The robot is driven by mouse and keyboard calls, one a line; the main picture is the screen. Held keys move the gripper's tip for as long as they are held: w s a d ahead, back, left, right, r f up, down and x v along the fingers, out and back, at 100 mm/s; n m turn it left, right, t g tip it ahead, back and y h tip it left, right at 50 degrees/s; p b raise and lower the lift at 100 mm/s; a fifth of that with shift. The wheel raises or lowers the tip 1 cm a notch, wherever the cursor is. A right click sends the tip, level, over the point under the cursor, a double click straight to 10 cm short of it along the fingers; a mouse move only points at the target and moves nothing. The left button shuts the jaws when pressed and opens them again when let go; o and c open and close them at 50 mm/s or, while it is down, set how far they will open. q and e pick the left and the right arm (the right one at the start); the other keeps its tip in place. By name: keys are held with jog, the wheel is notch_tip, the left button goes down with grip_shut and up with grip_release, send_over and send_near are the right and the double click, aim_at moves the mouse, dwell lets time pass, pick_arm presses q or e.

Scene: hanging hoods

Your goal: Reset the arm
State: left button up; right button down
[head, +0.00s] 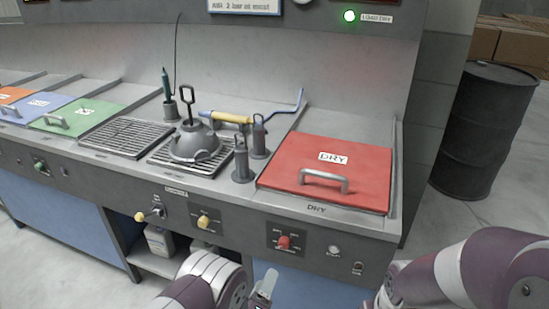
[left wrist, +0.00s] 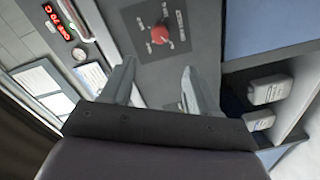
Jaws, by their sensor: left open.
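My left arm comes in at the bottom middle of the head view. Its gripper (head: 264,287) hangs low in front of the bench front, partly cut off by the bottom edge. In the left wrist view both fingers of this gripper (left wrist: 157,68) stand apart with nothing between them. Behind them is the panel with a red knob (left wrist: 160,34); the fingers look clear of it. My right arm (head: 465,270) reaches in from the right of the head view. Its gripper does not show.
The bench holds a red DRY lid (head: 345,185) with a handle, a hood-shaped metal piece (head: 194,144) on a grate, a blue-and-yellow tool (head: 228,117) and grey posts (head: 241,160). Knobs stick out of the bench front. A dark barrel (head: 484,130) stands at right.

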pick_arm(q)
jog(key=s+a+f+m+g+y, duration=0.2)
jog(key=s+f+m+g, duration=0.35)
jog(key=f+g, duration=0.35)
jog(key=s+a+r+m+g+y, duration=0.3)
jog(key=s+a+r+m+g, duration=0.3)
jog(key=s+a+r+g, duration=0.5)
notch_tip(320, 180, up, 24)
jog(key=a+n+t+p, duration=0.1)
jog(key=t+p, duration=0.3)
jog(key=p, duration=1.2)
jog(key=shift+n+t, duration=0.4)
jog(key=shift+n, duration=0.05)
jog(key=shift+a+f, duration=0.1)
